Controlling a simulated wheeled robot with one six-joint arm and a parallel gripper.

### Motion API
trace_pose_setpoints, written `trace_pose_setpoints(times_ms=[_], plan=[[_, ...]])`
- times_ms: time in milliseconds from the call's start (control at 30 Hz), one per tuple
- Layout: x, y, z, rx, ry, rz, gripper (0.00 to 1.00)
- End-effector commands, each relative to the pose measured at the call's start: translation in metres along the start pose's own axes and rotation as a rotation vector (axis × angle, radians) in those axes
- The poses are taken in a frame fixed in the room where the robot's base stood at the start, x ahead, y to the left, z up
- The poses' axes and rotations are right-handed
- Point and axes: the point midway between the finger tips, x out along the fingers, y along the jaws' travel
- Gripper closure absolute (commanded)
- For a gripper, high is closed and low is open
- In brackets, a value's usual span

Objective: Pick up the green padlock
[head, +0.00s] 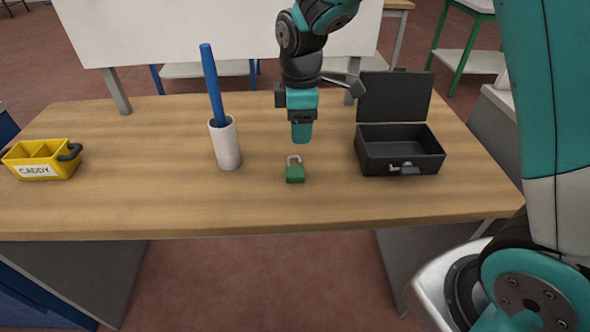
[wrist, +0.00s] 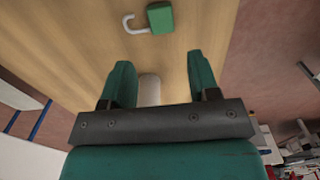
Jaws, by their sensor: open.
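The green padlock (head: 295,174) stands on the wooden table in front of my gripper, with its pale shackle raised and looking open on one side. In the wrist view the padlock (wrist: 160,17) is near the top edge, beyond the fingertips, its shackle pointing left. My gripper (head: 301,138) hangs above the table, a little behind the padlock in the head view. In the wrist view my gripper (wrist: 160,72) has its two green fingers spread apart with nothing held between them. The fingers do not touch the padlock.
A black open box (head: 400,160) with a latch stands right of the padlock. A white cup (head: 225,150) holding a blue rod (head: 211,82) stands to the left. A yellow caddy (head: 40,160) is at the far left. The table (head: 130,205) around the padlock is clear.

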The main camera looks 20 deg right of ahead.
Motion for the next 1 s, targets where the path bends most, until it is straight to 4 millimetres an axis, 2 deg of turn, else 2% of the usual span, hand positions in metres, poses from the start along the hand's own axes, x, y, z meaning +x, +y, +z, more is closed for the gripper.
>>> trace_pose_setpoints(times_ms=[100,300,567,800,1000], plan=[[0.028,-0.001,0.001,0.001,-0.003,-0.006,0.45],[0.063,-0.001,0.000,0.001,-0.001,-0.004,0.45],[0.082,-0.001,0.000,0.001,-0.001,-0.003,0.45],[0.117,-0.001,0.000,0.002,0.000,-0.003,0.45],[0.125,0.000,-0.001,0.002,0.002,0.000,0.45]])
